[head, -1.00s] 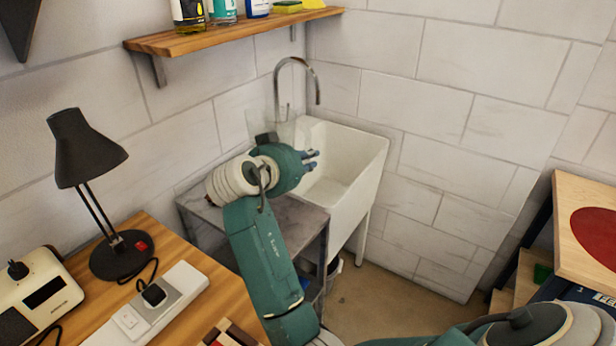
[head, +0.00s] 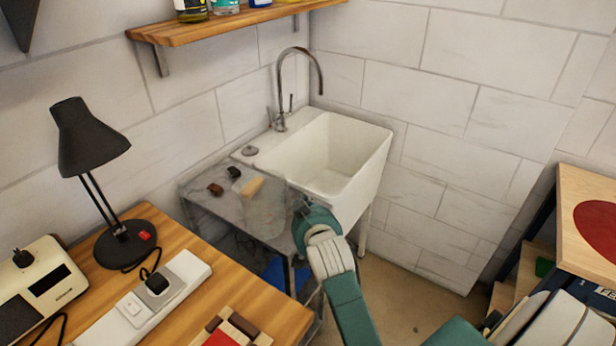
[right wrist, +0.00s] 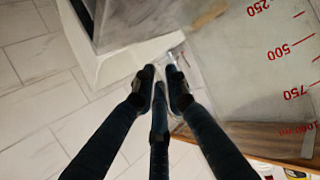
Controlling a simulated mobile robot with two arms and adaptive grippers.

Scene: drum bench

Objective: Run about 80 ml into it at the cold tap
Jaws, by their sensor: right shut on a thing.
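My right gripper (right wrist: 163,80) is shut on a clear jug (right wrist: 245,85) with red volume marks from 250 to 1000. In the head view the jug (head: 262,215) is a faint see-through shape over the grey bench, left of the sink; my gripper's fingers are hidden there. I cannot tell whether it holds any water. The curved metal tap (head: 282,122) stands at the back left of the white sink (head: 352,165), with a small red mark at its base. No stream from its spout is visible. My left gripper is not in view.
The grey bench (head: 200,208) holds small brown pieces and a pale block. A wooden shelf (head: 235,27) with bottles is above. A black lamp (head: 92,140) and a power strip (head: 150,300) stand on the wooden worktop at left. The sink bowl looks clear.

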